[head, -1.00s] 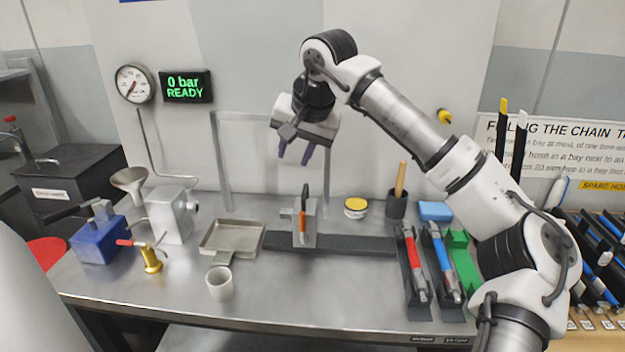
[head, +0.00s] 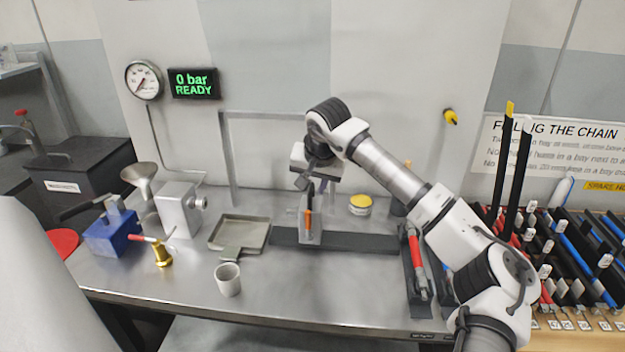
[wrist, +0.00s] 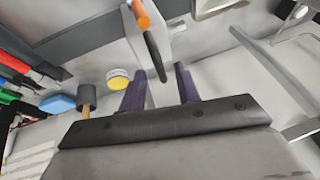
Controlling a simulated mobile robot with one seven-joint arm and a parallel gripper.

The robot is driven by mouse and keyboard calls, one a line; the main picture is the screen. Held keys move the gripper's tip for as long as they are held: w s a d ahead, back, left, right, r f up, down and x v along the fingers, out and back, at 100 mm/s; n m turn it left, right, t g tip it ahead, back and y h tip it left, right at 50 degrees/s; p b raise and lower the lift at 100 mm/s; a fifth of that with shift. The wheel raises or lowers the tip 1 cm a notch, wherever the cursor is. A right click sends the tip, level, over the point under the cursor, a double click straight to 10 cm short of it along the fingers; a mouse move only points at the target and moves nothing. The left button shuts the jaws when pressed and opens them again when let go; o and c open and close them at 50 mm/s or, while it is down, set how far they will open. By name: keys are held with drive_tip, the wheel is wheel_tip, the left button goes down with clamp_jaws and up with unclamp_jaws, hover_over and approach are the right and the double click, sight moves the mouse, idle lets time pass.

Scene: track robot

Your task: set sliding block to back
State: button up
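The sliding block (head: 313,234) is a grey upright block with an orange and black handle (head: 308,220) on its front. It sits on a dark flat rail (head: 365,241), left of the rail's middle. In the wrist view the block (wrist: 168,42) is at the top centre, with its handle (wrist: 140,14) pointing toward the picture's upper edge. My gripper (head: 316,190) is above and just behind the block. Its two purple fingers are open and apart in the wrist view (wrist: 160,78), with nothing held. The black handle end appears between the fingertips there; the head view does not settle contact.
A grey tray (head: 225,235) and white cup (head: 228,280) stand left of the rail. A yellow-lidded tin (head: 360,204) is behind it. A holder with a red tool (head: 416,258) stands right, under my arm. A grey frame (head: 228,160) rises behind.

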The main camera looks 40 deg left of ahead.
drive_tip(key=shift+a+f, duration=0.1)
drive_tip(key=shift+f, duration=0.15)
clamp_jaws()
